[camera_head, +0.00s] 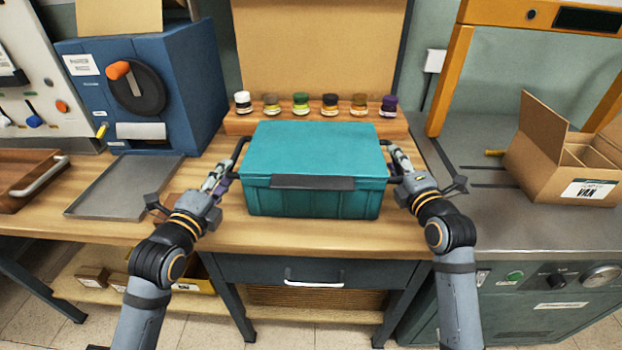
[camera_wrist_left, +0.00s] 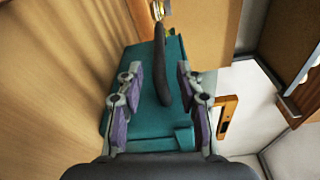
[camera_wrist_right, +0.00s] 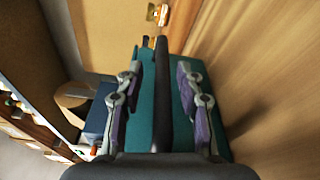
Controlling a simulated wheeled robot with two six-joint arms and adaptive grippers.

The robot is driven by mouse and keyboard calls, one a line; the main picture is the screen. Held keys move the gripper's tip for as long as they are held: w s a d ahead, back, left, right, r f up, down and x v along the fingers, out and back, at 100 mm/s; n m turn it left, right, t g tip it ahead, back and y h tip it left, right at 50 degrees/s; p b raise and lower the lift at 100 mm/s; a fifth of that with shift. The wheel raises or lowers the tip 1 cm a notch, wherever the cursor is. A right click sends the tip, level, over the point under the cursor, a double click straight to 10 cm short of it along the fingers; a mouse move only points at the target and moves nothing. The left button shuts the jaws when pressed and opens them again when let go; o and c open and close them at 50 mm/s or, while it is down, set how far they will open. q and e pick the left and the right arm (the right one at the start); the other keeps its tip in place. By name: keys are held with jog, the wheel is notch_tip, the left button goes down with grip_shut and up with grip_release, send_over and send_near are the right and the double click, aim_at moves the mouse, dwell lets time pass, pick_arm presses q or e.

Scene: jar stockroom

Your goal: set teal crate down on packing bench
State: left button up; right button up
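The teal crate (camera_head: 315,148), lid closed, sits level on the wooden packing bench (camera_head: 230,237), between my two grippers. A dark handle stands out at each end. My left gripper (camera_head: 222,178) is at the left handle. In the left wrist view its purple-padded fingers (camera_wrist_left: 158,108) are spread, with the dark handle (camera_wrist_left: 159,62) between and beyond them, touching neither pad. My right gripper (camera_head: 400,165) is at the right handle. In the right wrist view its fingers (camera_wrist_right: 157,108) are also spread, one on each side of the dark handle (camera_wrist_right: 162,90), with gaps. The crate's underside is hidden.
A wooden rack with several small jars (camera_head: 301,104) stands right behind the crate. A grey tray (camera_head: 125,187) and a blue machine (camera_head: 155,90) are to the left. An open cardboard box (camera_head: 565,155) stands on the grey counter to the right. A bench strip in front is clear.

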pick_arm(q)
jog(key=shift+s, duration=0.5)
pick_arm(e)
jog(key=s, duration=0.3)
jog(key=s+d, duration=0.1)
jog(key=s, duration=0.3)
jog(key=shift+s+d+r, duration=0.1)
jog(key=shift+s+d, duration=0.05)
jog(key=shift+d, duration=0.05)
